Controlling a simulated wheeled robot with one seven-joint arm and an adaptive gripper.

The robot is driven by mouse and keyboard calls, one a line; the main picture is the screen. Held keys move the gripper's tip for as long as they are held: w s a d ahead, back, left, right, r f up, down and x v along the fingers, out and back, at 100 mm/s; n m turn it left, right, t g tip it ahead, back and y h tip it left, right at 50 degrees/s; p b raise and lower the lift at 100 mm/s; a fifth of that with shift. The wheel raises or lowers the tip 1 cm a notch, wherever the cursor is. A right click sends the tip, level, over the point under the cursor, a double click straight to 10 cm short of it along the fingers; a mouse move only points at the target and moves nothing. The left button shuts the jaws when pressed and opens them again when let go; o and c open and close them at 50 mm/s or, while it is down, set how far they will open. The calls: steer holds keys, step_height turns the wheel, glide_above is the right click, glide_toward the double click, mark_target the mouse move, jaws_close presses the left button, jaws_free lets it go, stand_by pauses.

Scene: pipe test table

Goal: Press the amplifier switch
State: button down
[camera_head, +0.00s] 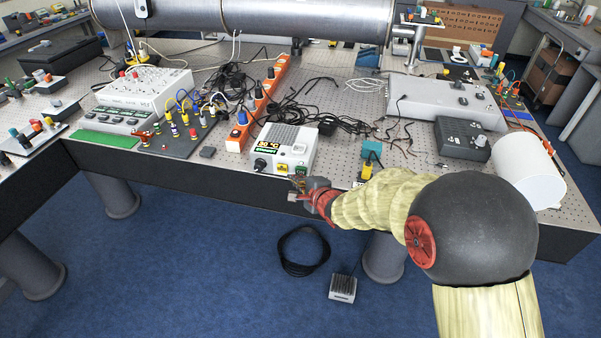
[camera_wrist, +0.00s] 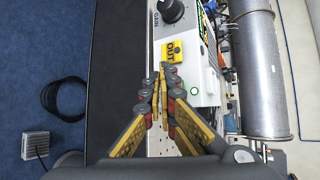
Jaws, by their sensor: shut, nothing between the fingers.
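The amplifier (camera_head: 288,138) is a white box with a lit green display, standing near the table's front edge in the head view. Its white front panel (camera_wrist: 180,90) shows in the wrist view, with a black gain knob (camera_wrist: 171,9) and a yellow OUT label (camera_wrist: 174,51). A small pale square (camera_wrist: 194,91) on the panel may be the switch; I cannot tell for sure. My gripper (camera_head: 297,184) is in front of the amplifier's lower right front. In the wrist view its fingertips (camera_wrist: 162,75) are together, empty, just below the OUT label. I cannot tell whether they touch the panel.
An orange power strip (camera_head: 262,100) lies left of the amplifier, and black cables (camera_head: 345,130) are tangled behind and right of it. A teal-and-yellow item (camera_head: 370,158) stands to the right. A large pipe (camera_head: 300,18) spans the back.

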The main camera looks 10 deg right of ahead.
steer(key=shift+w+d+p, duration=0.1)
steer(key=shift+w+p, duration=0.1)
steer(key=shift+p, duration=0.15)
steer(key=shift+w, duration=0.2)
steer(key=shift+w+d+p, duration=0.2)
steer(key=shift+w+p, duration=0.2)
steer(key=shift+p, duration=0.1)
stand_by(0.8)
steer(key=shift+s, duration=0.1)
steer(key=shift+s+a, duration=0.3)
steer(key=shift+s, duration=0.4)
steer(key=shift+s, duration=0.1)
steer(key=s, duration=0.1)
steer(key=s+a, duration=0.1)
steer(key=s, duration=0.2)
steer(key=shift+s+a+p, duration=0.3)
steer(key=shift+p, duration=0.1)
stand_by(0.8)
